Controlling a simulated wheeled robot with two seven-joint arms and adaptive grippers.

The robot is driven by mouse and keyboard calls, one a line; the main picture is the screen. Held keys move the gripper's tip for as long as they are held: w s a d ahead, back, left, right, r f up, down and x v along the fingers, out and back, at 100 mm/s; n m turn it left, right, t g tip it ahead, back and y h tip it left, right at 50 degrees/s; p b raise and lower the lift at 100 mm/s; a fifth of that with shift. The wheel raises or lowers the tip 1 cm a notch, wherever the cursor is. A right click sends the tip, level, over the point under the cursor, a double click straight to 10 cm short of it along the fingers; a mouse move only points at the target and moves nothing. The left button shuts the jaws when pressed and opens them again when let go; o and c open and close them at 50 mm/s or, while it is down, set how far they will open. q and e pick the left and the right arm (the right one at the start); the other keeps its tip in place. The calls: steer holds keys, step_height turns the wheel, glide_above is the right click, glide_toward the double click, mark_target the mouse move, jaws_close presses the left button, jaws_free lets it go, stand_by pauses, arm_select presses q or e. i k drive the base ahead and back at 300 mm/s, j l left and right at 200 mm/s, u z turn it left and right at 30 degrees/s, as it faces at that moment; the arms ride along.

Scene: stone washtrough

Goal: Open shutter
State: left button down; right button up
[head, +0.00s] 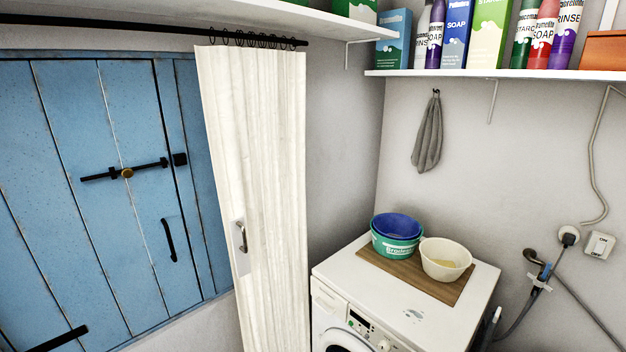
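The blue plank shutter (95,130) fills the left side of the head view and appears closed in its blue frame. A black slide bolt (145,169) with a brass knob (127,173) lies across its upper part. The bolt's right end reaches close to a black keeper (180,159) on the frame side; whether it sits inside cannot be told. A black pull handle (168,240) is lower on the shutter's right side. A black hinge strap (58,340) shows at the bottom left. Neither of my grippers is in view.
A cream curtain (265,170) hangs from a black rod (160,26) just right of the shutter. A white washing machine (400,300) stands at the right with bowls (445,258) on a wooden board (385,266). Shelves (490,73) with boxes and bottles run above.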

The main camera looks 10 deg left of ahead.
mark_target(77, 273)
steer(key=u, duration=1.6)
